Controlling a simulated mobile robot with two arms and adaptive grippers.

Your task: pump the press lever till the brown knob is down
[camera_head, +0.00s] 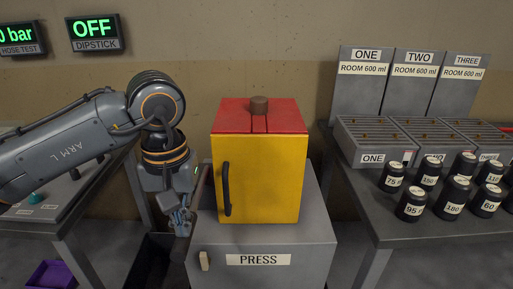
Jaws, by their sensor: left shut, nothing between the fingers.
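The press is a yellow box (275,180) with a red top (233,117), standing on a grey cabinet (300,243) labelled PRESS. A dark handle (226,188) is on the yellow front. A thin brownish bar (201,182), perhaps the press lever, slants at the box's left side. My left gripper (181,224) points down just left of the cabinet, shut and empty, close to the bar. I cannot tell whether it touches the bar. My right gripper is out of view.
A small beige piece (205,261) sits on the cabinet front. A right table (400,232) holds several black weights and grey racks (375,139). A left table (70,205) stands under my left arm. A purple bin (52,274) is on the floor.

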